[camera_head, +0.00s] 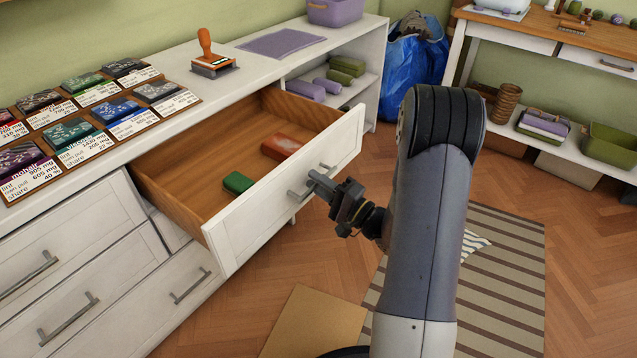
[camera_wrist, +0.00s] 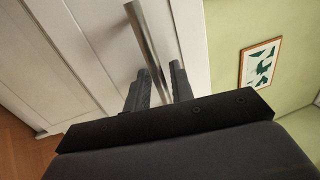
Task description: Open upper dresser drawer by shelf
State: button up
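The upper drawer (camera_head: 293,196) of the white dresser by the shelf stands pulled well out, its wooden inside showing. Its grey bar handle (camera_head: 297,194) is on the white front. My gripper (camera_head: 321,182) is at the right part of this handle. A green block (camera_head: 237,183) and an orange-red box (camera_head: 284,146) lie in the drawer.
The dresser top (camera_head: 178,56) holds labelled sample cards and a stamp (camera_head: 207,55). The open shelf (camera_head: 345,92) is right of the drawer. A cardboard sheet (camera_head: 315,325) and striped rug (camera_head: 515,270) lie on the floor. A blue bag (camera_head: 408,75) stands behind.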

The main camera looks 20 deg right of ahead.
jog(key=p+v, duration=0.1)
jog(key=v, duration=0.9)
jog(key=shift+s+d+p, duration=0.25)
jog(key=shift+s+p, duration=0.05)
jog(key=shift+w+a+f, duration=0.1)
jog(key=b+x, duration=0.1)
jog(key=x, duration=1)
jog(key=shift+b, duration=0.35)
